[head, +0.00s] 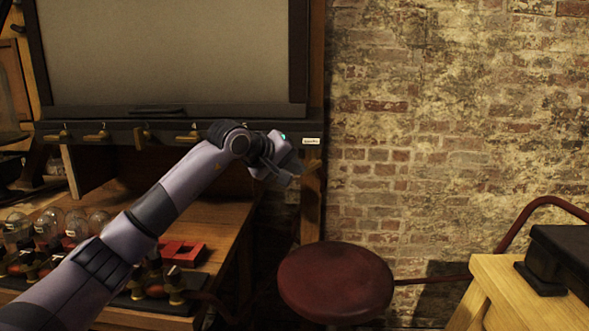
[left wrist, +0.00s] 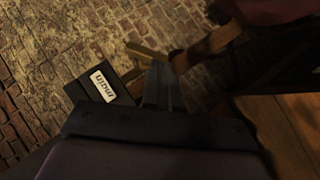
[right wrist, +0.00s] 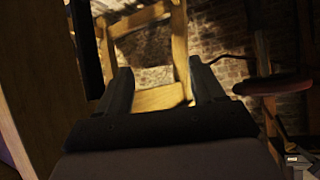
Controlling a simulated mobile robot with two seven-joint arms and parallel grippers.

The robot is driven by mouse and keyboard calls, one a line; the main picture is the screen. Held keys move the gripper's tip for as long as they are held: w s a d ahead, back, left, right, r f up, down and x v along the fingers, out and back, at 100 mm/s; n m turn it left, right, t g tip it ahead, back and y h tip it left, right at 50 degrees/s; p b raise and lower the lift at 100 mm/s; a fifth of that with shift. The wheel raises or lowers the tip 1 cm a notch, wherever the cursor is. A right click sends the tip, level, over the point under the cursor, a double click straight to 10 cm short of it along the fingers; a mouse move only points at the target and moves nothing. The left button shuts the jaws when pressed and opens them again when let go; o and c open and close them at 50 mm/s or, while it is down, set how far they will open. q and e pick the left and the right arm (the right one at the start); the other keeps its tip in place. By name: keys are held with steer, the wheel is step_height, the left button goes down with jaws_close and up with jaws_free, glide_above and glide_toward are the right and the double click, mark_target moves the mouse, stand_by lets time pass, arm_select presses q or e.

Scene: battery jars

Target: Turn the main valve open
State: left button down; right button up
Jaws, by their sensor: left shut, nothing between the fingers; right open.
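The label reading "main" (left wrist: 103,83) sits on the end of a dark rail in the left wrist view. It also shows small at the rail's right end in the head view (head: 311,141). A brass lever (left wrist: 147,52) sticks out beside the label, close to the fingertips. My left gripper (head: 290,174) is at the rail's right end, below the label. In the left wrist view its fingers (left wrist: 165,72) are shut together with nothing between them; whether they touch the lever I cannot tell. My right gripper (right wrist: 162,82) is open and empty, away from the rail.
Other brass valves (head: 98,134) line the rail under a grey board (head: 170,50). Glass jars (head: 75,224) stand on the wooden bench at left. A red round stool (head: 335,282) stands below my left gripper. A wooden table (head: 497,290) is at right. A wooden frame (right wrist: 160,100) lies beyond my right fingers.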

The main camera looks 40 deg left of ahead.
arm_select(q)
steer(key=shift+f+n+t+h+b, duration=0.3)
steer(key=shift+f+b, duration=0.1)
steer(key=shift+b, duration=0.35)
steer(key=shift+f+n+t+h+b, duration=0.25)
steer(key=shift+n+t+h+b, duration=0.2)
steer(key=shift+b, duration=0.75)
steer(key=shift+f+n+t+h+b, duration=0.5)
steer(key=shift+n+t+b, duration=0.3)
steer(key=shift+b, duration=0.75)
stand_by(0.7)
steer(key=shift+f, duration=0.1)
stand_by(1.5)
